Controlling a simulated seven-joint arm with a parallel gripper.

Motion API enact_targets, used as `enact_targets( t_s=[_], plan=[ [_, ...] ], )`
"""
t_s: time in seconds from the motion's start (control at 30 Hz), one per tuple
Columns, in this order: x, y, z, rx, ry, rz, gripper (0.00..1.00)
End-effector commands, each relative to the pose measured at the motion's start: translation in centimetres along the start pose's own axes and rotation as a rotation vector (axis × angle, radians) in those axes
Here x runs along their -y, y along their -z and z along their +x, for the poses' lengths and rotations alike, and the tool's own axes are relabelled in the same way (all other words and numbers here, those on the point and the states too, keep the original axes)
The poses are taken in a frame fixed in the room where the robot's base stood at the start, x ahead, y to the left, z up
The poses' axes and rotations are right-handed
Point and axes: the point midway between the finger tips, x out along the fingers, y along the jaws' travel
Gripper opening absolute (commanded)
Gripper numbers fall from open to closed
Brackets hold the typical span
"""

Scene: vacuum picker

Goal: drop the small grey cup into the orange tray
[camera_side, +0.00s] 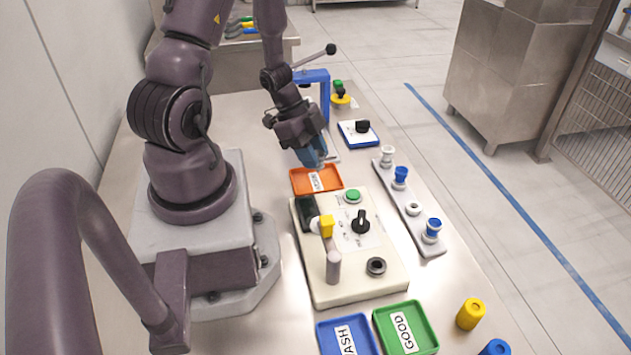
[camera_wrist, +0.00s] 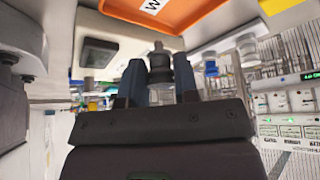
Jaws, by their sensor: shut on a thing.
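My gripper (camera_side: 315,156) is over the far end of the orange tray (camera_side: 303,187), with its blue fingers pointing down. In the wrist view the two fingers of my gripper (camera_wrist: 158,85) are shut on the small grey cup (camera_wrist: 160,68), which sits between them. The cup cannot be made out in the side view. The orange tray, with a white label, also shows at the top of the wrist view (camera_wrist: 190,14). In the side view the fingertips look close to the tray's far edge; their exact height above it is hard to tell.
A cream control box (camera_side: 335,290) with a green button and a black knob stands in front of the tray. A rail (camera_side: 408,208) with white and blue pieces lies to the right. A blue frame (camera_side: 324,90) stands behind my gripper. Blue and green trays (camera_side: 432,340) are at the front.

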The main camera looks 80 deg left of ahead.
Motion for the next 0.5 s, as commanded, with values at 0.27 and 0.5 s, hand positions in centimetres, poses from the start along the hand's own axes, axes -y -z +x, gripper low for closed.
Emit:
enact_targets(
  t_s=[0.27, 0.5],
  plan=[
    [0.04, -0.21, 0.41, 0.000, 0.001, 0.000, 0.00],
    [0.04, -0.20, 0.38, 0.000, 0.001, 0.000, 0.58]
  ],
)
